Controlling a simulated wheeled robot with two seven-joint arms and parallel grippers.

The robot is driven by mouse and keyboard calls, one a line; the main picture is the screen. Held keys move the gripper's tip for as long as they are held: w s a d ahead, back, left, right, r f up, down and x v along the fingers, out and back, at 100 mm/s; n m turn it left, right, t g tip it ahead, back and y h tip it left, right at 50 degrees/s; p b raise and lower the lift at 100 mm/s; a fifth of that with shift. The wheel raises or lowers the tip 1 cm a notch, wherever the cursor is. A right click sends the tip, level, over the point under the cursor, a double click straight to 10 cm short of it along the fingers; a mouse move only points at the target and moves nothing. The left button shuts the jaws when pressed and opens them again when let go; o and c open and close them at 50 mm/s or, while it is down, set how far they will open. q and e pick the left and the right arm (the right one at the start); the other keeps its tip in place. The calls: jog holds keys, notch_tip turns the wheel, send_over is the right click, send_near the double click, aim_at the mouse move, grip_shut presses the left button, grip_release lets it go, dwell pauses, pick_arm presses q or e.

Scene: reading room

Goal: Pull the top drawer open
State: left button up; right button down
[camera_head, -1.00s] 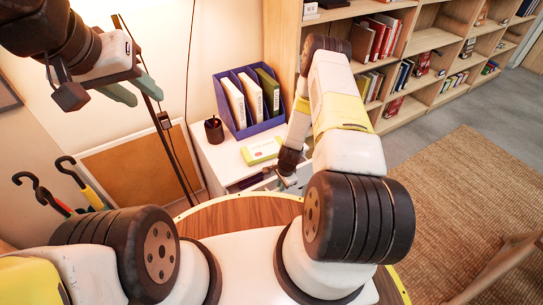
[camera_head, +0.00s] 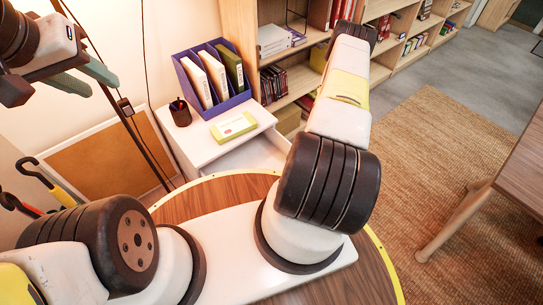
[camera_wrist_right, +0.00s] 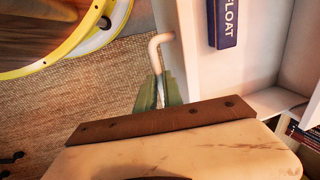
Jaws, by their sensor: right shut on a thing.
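The white drawer cabinet (camera_head: 201,150) stands against the wall in the head view. Its top drawer (camera_head: 262,153) is pulled out, and my right arm hides part of it. In the right wrist view the open drawer's pale inside (camera_wrist_right: 257,60) holds a dark blue case (camera_wrist_right: 227,22) marked "FLOAT". My right gripper (camera_wrist_right: 159,85) has its green fingers shut on the pale bent handle (camera_wrist_right: 155,48) at the drawer's front. The right gripper is hidden in the head view. My left gripper (camera_head: 82,77) is open and empty in the air at upper left.
A wooden bookcase (camera_head: 238,30) is behind. Umbrellas (camera_head: 45,180) stand at left. A wooden table (camera_head: 520,165) is at right, over a woven rug (camera_head: 430,150).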

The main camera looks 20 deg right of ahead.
jog(key=shift+s+d, duration=0.15)
jog(key=shift+s, duration=0.25)
jog(key=c, duration=1.5)
grip_release()
jog(key=r, duration=0.2)
jog(key=s+r, duration=0.1)
jog(key=r, duration=0.4)
jog(key=shift+s+d+r, duration=0.15)
jog(key=shift+d+r, duration=0.1)
jog(key=shift+r, duration=0.1)
